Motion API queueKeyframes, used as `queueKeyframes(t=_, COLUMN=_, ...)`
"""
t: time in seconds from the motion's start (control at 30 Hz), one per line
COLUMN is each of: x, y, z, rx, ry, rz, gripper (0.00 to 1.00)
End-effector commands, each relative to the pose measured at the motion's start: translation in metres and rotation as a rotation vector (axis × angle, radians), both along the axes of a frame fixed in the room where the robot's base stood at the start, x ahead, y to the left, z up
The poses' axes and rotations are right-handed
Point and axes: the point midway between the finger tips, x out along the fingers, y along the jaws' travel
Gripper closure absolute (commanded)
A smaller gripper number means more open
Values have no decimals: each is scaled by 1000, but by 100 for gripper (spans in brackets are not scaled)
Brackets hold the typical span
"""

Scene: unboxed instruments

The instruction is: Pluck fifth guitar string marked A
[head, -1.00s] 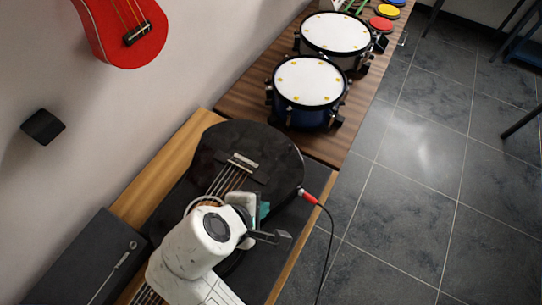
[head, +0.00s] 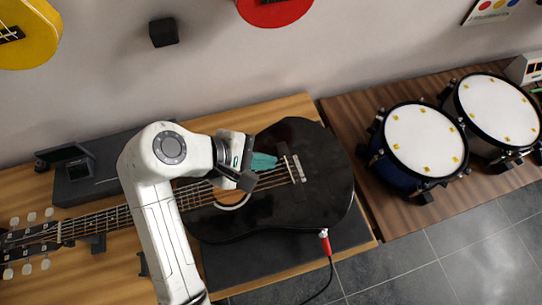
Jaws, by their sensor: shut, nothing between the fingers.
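A black guitar (head: 325,175) lies on a wooden table, its neck (head: 105,220) reaching to the left and its headstock (head: 30,240) at the far left. The strings (head: 272,181) run from the bridge (head: 296,165) along the neck. My arm hides part of them. My gripper (head: 273,161) has teal fingertips and is shut and empty. It is over the guitar body, at the upper side of the strings, just left of the bridge. I cannot tell whether the fingertips touch a string. No letter marking the A string can be made out.
A red plug with a black cable (head: 326,247) is at the guitar's lower edge. Two drums (head: 424,139) stand on the table (head: 385,220) to the right. A black case (head: 88,182) lies behind the neck. Red (head: 274,10) and yellow (head: 30,35) instruments hang on the wall.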

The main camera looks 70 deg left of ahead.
Motion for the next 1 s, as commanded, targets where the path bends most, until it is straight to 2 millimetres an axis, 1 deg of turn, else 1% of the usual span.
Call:
queueKeyframes(t=0.27, x=0, y=0, z=-12, rx=1, ry=1, rz=0, gripper=100)
queueKeyframes(t=0.8, x=0, y=0, z=-65, rx=1, ry=1, rz=0, gripper=100)
queueKeyframes(t=1.0, x=1, y=0, z=-80, rx=0, ry=-1, rz=-1, gripper=100)
